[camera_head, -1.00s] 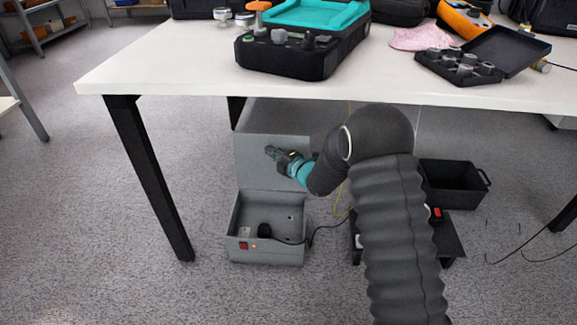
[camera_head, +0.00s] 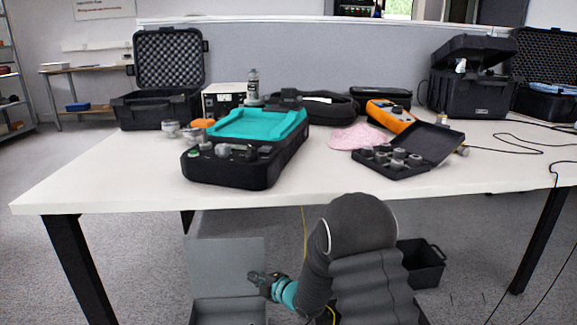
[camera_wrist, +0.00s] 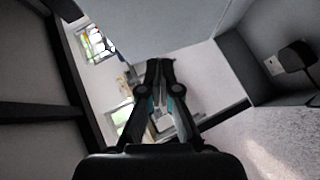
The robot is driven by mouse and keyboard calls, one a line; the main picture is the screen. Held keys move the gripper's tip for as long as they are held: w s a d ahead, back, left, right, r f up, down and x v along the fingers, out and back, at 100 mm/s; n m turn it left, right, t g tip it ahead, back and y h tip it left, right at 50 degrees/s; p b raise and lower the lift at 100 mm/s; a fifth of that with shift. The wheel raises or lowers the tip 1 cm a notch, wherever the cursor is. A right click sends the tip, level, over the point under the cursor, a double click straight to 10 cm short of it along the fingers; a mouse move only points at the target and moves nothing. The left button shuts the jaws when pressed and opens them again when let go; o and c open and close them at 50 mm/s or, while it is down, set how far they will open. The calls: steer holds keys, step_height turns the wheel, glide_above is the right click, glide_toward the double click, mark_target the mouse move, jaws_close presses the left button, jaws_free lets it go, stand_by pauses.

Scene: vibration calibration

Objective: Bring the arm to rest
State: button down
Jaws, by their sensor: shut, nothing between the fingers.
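My gripper (camera_head: 254,277) is low in front of the table, below the level of its top. In the head view it points left, close to the raised lid of a grey box on the floor. In the wrist view my gripper (camera_wrist: 160,64) shows its two fingers together, with nothing held between them. My dark sleeved arm bends down from the lower middle of the head view. Its lower part is cut off by the picture's bottom edge.
The open grey box (camera_head: 228,262) stands below the table's front edge. A white table (camera_head: 110,185) carries a black and teal device (camera_head: 230,170), an open case of weights (camera_head: 385,168) and a pink cloth (camera_head: 356,137). A black bin (camera_head: 420,270) stands right of my arm.

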steer(key=s+d+f+m+g+h, duration=0.1)
steer(key=s+d+f+m+h, duration=0.1)
steer(key=d+f+m+h, duration=0.3)
steer(key=s+d+m+g+h, duration=0.25)
steer(key=s+d+m, duration=0.2)
steer(key=d, duration=0.35)
steer(key=s+d+r+m+g+h+p, duration=0.35)
steer(key=s+d+r+m, duration=0.5)
steer(key=s+r, duration=0.4)
steer(key=s+d+r+m+t+p, duration=0.1)
steer(key=s+d+r+m+p, duration=0.2)
steer(key=s+r, duration=0.6)
steer(key=s+d+r+m+t+p, duration=0.2)
steer(key=s+r, duration=0.7)
steer(key=r, duration=0.7)
steer(key=shift+s+d+r+m+p, duration=0.2)
steer(key=shift+d+m+p, duration=0.3)
steer(key=shift+p, duration=0.4)
steer(key=shift+a, duration=0.1)
